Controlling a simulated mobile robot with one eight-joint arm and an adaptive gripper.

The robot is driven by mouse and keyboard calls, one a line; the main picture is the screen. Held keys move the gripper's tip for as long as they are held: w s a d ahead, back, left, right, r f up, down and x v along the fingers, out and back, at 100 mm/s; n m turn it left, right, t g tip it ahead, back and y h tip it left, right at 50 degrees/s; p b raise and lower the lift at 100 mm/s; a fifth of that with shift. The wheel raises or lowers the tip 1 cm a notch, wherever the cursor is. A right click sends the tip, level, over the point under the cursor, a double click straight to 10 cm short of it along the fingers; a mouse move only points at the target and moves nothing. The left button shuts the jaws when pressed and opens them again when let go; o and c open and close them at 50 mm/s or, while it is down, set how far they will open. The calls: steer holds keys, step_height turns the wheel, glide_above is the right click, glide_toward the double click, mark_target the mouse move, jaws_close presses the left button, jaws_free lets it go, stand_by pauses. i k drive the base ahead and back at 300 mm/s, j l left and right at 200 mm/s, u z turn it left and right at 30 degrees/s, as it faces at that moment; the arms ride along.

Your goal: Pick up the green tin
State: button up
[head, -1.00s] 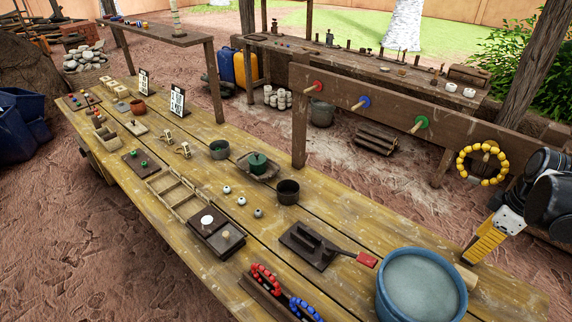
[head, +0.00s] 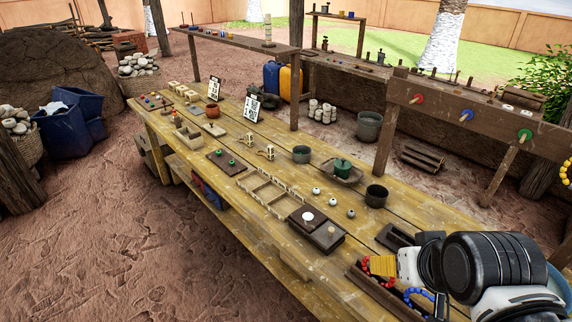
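A dark green lidded pot (head: 343,168) stands on a shallow brownish tray (head: 356,180) near the far edge of the long wooden bench. A grey-green open tin (head: 301,154) stands to its left on the bench. I cannot tell for sure which of the two is the green tin. My arm covers the bench's right end.
A dark cup (head: 376,196) and several small pale balls (head: 333,198) are near the tray. A divided wooden frame (head: 268,194) and a dark box with knobs (head: 316,230) lie nearer. A beam with coloured rings (head: 470,115) and a raised shelf (head: 235,42) stand behind the bench.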

mark_target(344, 175)
steer(key=i+j+u, duration=0.15)
steer(key=i, duration=0.25)
steer(key=i+j+u, duration=0.1)
steer(key=i+j, duration=0.25)
steer(key=i, duration=0.05)
